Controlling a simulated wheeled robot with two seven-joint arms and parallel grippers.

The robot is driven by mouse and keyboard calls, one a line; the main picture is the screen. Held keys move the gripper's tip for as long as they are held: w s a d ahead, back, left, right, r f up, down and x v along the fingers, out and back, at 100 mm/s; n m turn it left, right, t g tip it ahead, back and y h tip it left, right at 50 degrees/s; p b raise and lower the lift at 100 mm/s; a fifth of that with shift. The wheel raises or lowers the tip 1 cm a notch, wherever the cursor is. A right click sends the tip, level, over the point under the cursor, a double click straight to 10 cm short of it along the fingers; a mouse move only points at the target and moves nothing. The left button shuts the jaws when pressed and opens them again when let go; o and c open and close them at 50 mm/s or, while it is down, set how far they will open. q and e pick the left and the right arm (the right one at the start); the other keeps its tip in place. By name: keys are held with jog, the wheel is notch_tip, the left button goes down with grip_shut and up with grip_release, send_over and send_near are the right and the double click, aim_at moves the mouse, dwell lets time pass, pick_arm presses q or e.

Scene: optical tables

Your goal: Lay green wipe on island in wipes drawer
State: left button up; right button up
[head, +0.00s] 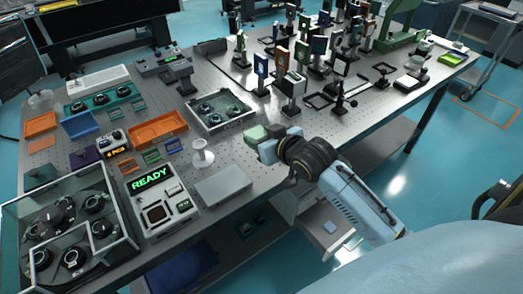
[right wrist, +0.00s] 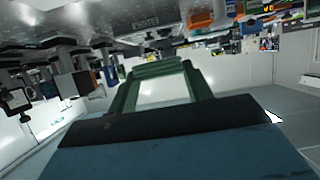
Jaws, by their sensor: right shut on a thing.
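My right gripper (head: 268,143) is over the front edge of the optical table, shut on a small green wipe (head: 257,133). In the right wrist view the folded green wipe (right wrist: 158,68) sits across the fingertips of the gripper (right wrist: 160,85). An open grey drawer (head: 312,221) sticks out below the table's front edge, under my right forearm. My forearm hides part of the drawer. My left gripper is not in view.
The table (head: 225,165) holds a white spool-shaped stand (head: 202,154), a flat grey plate (head: 223,186) and a READY instrument (head: 158,198) near the gripper. Several optic posts stand behind it. Orange trays (head: 158,128) are at the left.

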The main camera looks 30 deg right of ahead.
jog(key=f, duration=0.2)
jog(key=d+f+b, duration=0.1)
jog(key=f, duration=0.3)
jog(key=shift+w+d, duration=0.35)
jog(key=shift+f+b, duration=0.65)
jog(key=shift+f, duration=1.6)
jog(key=shift+f, duration=0.1)
jog(key=o, duration=0.7)
jog(key=shift+c, duration=0.2)
jog(key=shift+s+r, duration=0.15)
jog(key=shift+r, duration=0.05)
jog(key=p+v, duration=0.2)
jog(key=v, duration=0.9)
jog(key=shift+s, duration=0.35)
